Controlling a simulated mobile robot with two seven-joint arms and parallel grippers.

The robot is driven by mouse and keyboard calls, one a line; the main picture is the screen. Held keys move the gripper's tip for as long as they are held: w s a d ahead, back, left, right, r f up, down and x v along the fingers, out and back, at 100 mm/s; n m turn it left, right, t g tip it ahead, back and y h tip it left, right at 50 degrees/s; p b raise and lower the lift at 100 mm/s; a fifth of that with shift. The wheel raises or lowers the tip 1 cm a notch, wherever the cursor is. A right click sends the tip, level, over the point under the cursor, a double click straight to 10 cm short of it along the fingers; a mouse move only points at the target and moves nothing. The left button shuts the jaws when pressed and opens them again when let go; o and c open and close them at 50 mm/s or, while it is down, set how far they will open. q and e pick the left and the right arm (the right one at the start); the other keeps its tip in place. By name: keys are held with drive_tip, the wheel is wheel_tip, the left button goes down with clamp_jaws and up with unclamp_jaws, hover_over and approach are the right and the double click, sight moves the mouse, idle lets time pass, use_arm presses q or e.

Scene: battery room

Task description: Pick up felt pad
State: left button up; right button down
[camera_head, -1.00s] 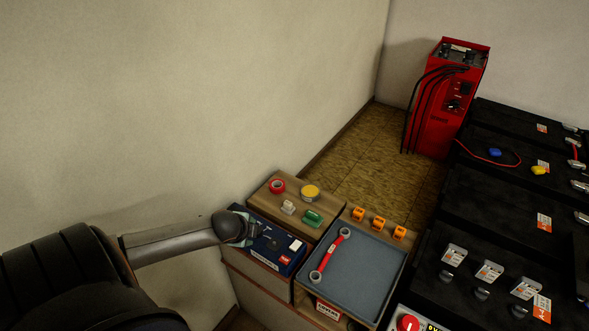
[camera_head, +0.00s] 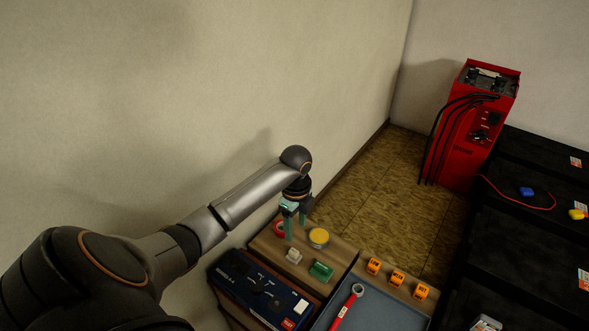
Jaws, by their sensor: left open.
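Small items sit on the wooden top (camera_head: 338,247) beside the wall: a red ring (camera_head: 279,227), a round yellow-topped tin (camera_head: 319,236), a small whitish piece (camera_head: 294,256) and a green block (camera_head: 321,271). I cannot tell for sure which of them is the felt pad. My left gripper (camera_head: 295,228) points down over the wooden top, between the red ring and the yellow tin. Its teal fingers are apart, with nothing seen between them. They partly cover the ring's right side. My right gripper is out of view.
A dark blue case (camera_head: 255,290) lies in front of the wooden top. A blue-grey tray (camera_head: 385,312) with a red-handled tool (camera_head: 347,307) is at right, behind it several orange blocks (camera_head: 397,278). The wall is close behind my left arm.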

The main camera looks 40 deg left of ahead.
use_arm(q)
hover_over(297, 253)
drive_tip(key=f, duration=0.6)
drive_tip(key=shift+s+d+f+b, duration=0.1)
drive_tip(key=shift+s+f+b, duration=0.15)
drive_tip(key=shift+s+b, duration=0.1)
drive_tip(key=shift+w+f+b, duration=0.2)
drive_tip(key=shift+f, duration=1.25)
drive_tip(key=shift+w+f+b, duration=0.15)
drive_tip(key=shift+f+b, duration=0.05)
drive_tip(key=shift+f, duration=1.25)
drive_tip(key=shift+c, duration=0.2)
clamp_jaws()
